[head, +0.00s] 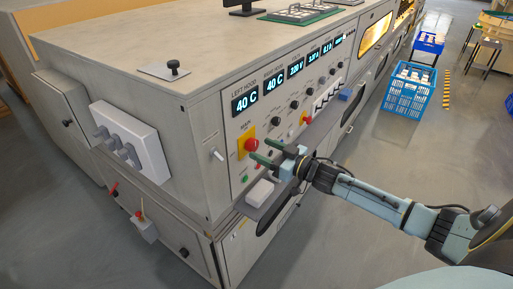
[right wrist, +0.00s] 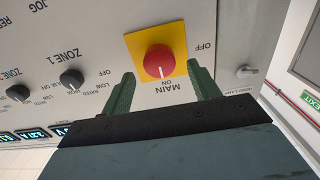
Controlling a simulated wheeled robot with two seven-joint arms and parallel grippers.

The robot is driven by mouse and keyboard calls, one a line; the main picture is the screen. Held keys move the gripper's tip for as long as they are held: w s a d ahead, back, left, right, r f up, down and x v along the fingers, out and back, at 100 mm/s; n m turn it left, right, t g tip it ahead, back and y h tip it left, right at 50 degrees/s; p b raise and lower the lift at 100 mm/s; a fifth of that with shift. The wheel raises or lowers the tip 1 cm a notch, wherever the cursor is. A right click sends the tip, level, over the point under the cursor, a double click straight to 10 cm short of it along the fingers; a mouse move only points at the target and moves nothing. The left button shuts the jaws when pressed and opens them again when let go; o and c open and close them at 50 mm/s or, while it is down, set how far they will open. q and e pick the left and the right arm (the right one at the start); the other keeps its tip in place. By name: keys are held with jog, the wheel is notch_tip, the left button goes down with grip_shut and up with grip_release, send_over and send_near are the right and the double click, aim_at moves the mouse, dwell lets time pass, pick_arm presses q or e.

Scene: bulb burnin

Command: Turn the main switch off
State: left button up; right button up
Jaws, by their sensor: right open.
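The main switch (head: 250,144) is a round red knob on a yellow plate on the grey control panel. In the right wrist view, upside down, the main switch (right wrist: 158,60) has its white mark toward ON; OFF is printed off to one side. My right gripper (head: 262,151) is open and empty, with its green fingers pointing at the panel. In the right wrist view its fingertips show on either side of the yellow plate. The knob lies between them in the picture; I see no contact. My left gripper is not in view.
Black zone knobs (right wrist: 72,79) and lit displays (head: 245,102) sit along the panel. A white box (head: 260,192) lies on the ledge below the switch. A grey lever (head: 217,155) sticks out at the panel's left. Blue crates (head: 409,92) stand on the floor behind.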

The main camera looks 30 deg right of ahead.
aim_at(255, 146)
jog(key=shift+x, duration=1.75)
jog(key=shift+c, duration=0.2)
jog(key=c, duration=0.9)
